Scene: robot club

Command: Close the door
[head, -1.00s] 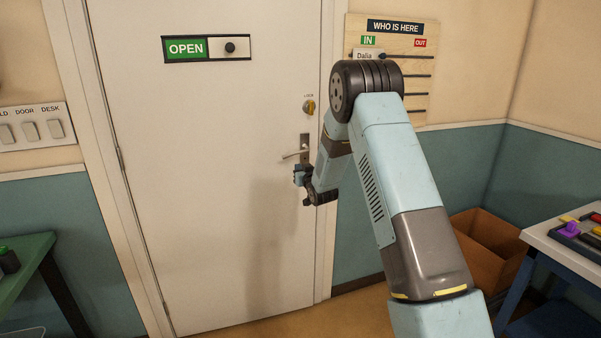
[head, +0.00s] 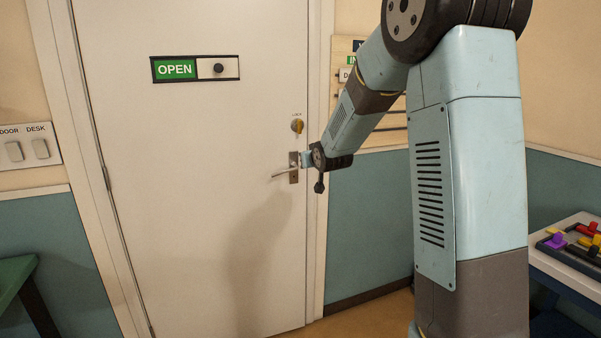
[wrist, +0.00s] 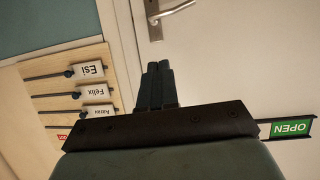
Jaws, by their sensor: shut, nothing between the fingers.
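The white door (head: 185,230) fills the middle of the head view and looks flush in its frame; I cannot tell whether it is latched. Its lever handle (head: 284,174) sits near the right edge and points left, about level. The handle also shows upside down at the top of the wrist view (wrist: 172,11). My gripper (head: 306,159) is beside the handle plate at the door's right edge. In the wrist view its fingers (wrist: 158,70) are shut and empty, in front of the door near the frame. Contact with the door cannot be told.
A yellow lock knob (head: 297,125) is above the handle. An OPEN sign (head: 195,69) is on the door. A name board (wrist: 75,95) hangs right of the door, partly behind my arm. A table with coloured pieces (head: 562,265) stands at the right, a green table (head: 14,277) at the left.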

